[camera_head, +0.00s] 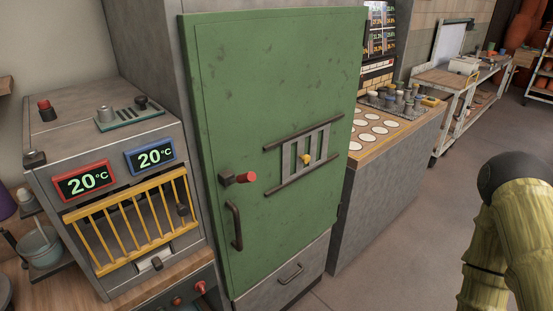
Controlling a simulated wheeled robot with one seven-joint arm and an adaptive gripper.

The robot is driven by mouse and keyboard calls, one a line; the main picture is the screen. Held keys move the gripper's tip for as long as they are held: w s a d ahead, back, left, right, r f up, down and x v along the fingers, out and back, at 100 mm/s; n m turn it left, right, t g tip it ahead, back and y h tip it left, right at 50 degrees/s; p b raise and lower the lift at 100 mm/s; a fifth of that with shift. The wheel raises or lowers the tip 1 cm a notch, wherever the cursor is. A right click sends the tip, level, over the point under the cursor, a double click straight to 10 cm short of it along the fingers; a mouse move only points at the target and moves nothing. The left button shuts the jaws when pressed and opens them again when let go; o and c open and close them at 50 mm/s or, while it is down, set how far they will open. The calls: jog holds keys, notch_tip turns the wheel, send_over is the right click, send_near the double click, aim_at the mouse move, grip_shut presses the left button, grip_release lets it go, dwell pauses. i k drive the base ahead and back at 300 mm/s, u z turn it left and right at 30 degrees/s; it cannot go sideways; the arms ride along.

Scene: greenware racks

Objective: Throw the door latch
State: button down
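A tall green door (250,90) fronts a grey cabinet and looks shut. Near its left edge a dark block with a red-tipped lever (244,178) sticks out; it looks like the latch. Below it is a dark curved pull handle (235,226). A grey slatted grille (306,155) with dark rails and a small yellow knob (306,159) sits right of the lever. Whether the latch is engaged cannot be told. My gripper is not in view; only part of my arm, yellow-green with a dark joint, shows at the right, apart from the door.
A grey oven-like box (100,135) with 20°C displays and a yellow barred front (135,220) stands left. A drawer (285,275) sits under the door. A counter (395,140) with white discs and jars is right, then a workbench (460,80). The floor (400,250) ahead is clear.

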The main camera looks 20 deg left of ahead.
aim_at(250, 176)
jog(key=z, duration=1.75)
jog(key=k, duration=0.7)
jog(key=u, duration=1.45)
